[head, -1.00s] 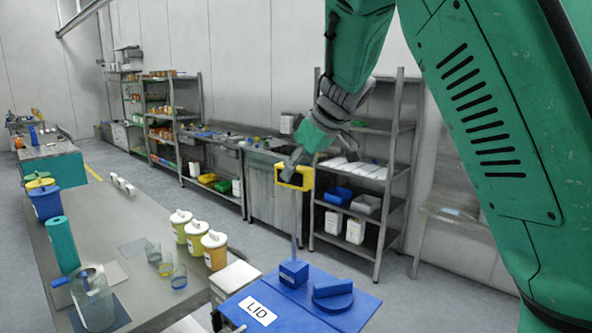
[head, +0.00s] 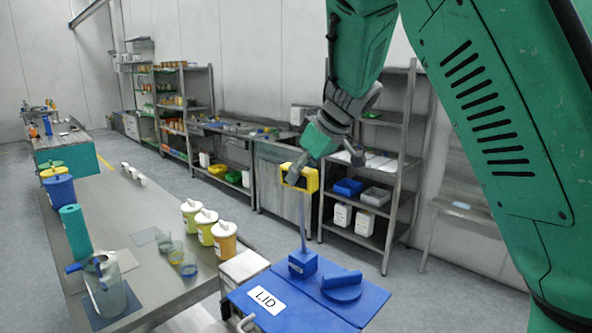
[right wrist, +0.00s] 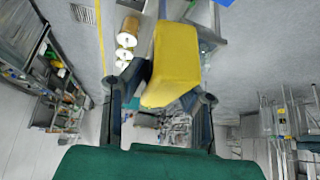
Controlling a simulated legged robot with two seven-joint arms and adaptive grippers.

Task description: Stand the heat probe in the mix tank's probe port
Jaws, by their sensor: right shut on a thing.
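The heat probe has a yellow handle (head: 300,179) and a thin grey-blue stem (head: 302,222). My right gripper (head: 303,171) is shut on the handle, which also shows as a yellow block (right wrist: 171,65) between the fingers in the right wrist view. The stem hangs nearly upright above the mix tank's blue lid (head: 268,320). Its lower end meets the top of the raised blue port block (head: 302,264); I cannot tell how deep it sits inside. The tank body is mostly out of view. My left gripper is not in view.
A blue half-round hatch with a raised bar (head: 342,285) lies right of the port block. A steel table (head: 130,210) at left bears yellow tubs (head: 224,238), cups and a clear jug (head: 106,290). Shelving (head: 400,150) stands behind. Open floor lies at right.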

